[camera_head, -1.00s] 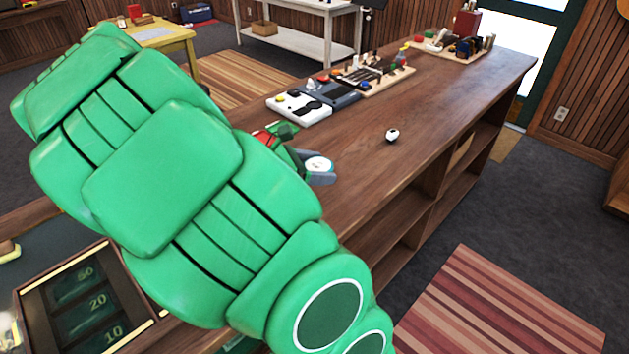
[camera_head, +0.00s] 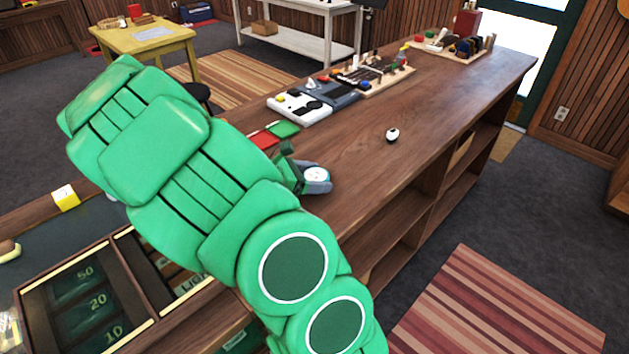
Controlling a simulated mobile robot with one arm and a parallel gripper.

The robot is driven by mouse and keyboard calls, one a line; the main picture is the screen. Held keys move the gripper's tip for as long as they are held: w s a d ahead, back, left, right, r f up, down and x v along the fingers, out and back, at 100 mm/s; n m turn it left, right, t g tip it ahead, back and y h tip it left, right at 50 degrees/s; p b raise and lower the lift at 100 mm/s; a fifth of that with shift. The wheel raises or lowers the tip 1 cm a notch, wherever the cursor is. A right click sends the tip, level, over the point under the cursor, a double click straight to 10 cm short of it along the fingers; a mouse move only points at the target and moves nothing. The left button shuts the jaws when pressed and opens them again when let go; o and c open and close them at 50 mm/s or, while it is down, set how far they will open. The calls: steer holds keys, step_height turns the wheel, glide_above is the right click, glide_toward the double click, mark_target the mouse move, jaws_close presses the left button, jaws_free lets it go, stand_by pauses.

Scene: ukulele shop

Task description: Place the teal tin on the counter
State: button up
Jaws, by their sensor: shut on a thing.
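My green arm reaches across the picture to the wooden counter (camera_head: 370,170). My gripper (camera_head: 308,177), small and partly hidden behind the arm, is at the counter's near part. It is shut on a small round thing with a white top, which I take for the teal tin (camera_head: 316,174). Its sides are mostly hidden by the grey fingers, so little of its colour shows. It is over the counter top; I cannot tell whether it touches the wood.
A white and black ball-like item (camera_head: 392,135) stands to the right on bare wood. Red (camera_head: 264,139) and green (camera_head: 285,129) flat items lie behind the gripper. A white device (camera_head: 299,108) and tool trays are farther back. An open cash drawer (camera_head: 80,300) is at lower left.

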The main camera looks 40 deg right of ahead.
steer(key=shift+f, duration=0.65)
steer(key=shift+f, duration=0.1)
steer(key=o, duration=1.1)
steer(key=shift+o, duration=0.2)
steer(key=shift+w+a, duration=0.1)
steer(key=shift+a, duration=0.05)
steer(key=v, duration=1.2)
